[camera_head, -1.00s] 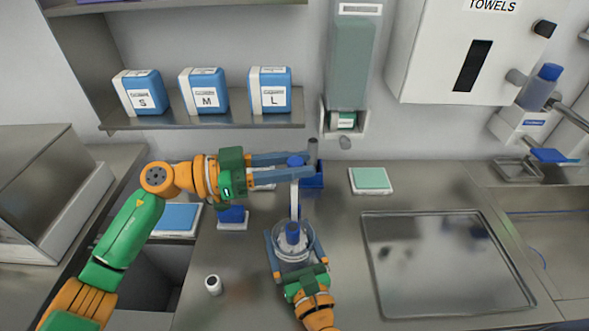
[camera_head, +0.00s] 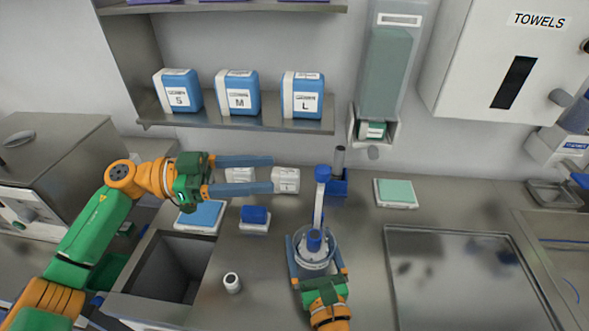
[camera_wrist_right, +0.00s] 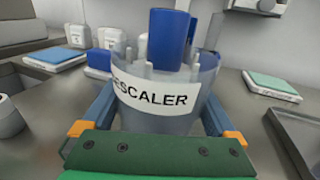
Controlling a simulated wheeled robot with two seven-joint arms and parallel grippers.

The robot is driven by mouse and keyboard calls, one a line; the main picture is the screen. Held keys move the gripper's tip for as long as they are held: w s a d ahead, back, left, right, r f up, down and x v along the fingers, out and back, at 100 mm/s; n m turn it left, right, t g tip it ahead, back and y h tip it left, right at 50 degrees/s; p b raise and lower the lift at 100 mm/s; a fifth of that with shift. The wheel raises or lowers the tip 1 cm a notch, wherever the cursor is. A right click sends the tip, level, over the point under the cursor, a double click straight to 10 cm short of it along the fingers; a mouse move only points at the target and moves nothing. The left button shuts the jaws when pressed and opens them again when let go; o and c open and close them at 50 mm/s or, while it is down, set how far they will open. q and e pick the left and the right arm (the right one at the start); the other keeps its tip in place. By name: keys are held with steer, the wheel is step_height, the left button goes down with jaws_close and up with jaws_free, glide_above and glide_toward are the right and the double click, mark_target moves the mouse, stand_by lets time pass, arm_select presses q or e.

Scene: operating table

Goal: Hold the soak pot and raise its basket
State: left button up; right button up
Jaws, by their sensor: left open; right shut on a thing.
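The soak pot (camera_head: 316,262) is a clear round pot on the counter, labelled "DESCALER" in the right wrist view (camera_wrist_right: 155,98). A blue cylinder (camera_head: 314,241) stands inside it, large in the right wrist view (camera_wrist_right: 167,38). A pale upright stem (camera_head: 318,208) with a blue knob (camera_head: 323,172) rises at the pot; its lower join is unclear. My right gripper (camera_head: 314,254) is shut on the pot, one finger on each side. My left gripper (camera_head: 272,174) is open, left of the knob and apart from it. The basket's body is hard to make out.
White packs (camera_head: 286,180) lie behind and between the left fingers. A blue holder (camera_head: 337,186) with a grey rod stands behind the stem. A small white bottle (camera_head: 232,283) and a blue block (camera_head: 255,215) are left of the pot. A metal tray (camera_head: 396,232) lies right.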

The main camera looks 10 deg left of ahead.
arm_select(q)
steer(key=shift+s+a, duration=0.1)
steer(key=shift+a, duration=0.5)
arm_select(e)
steer(key=o, duration=1.4)
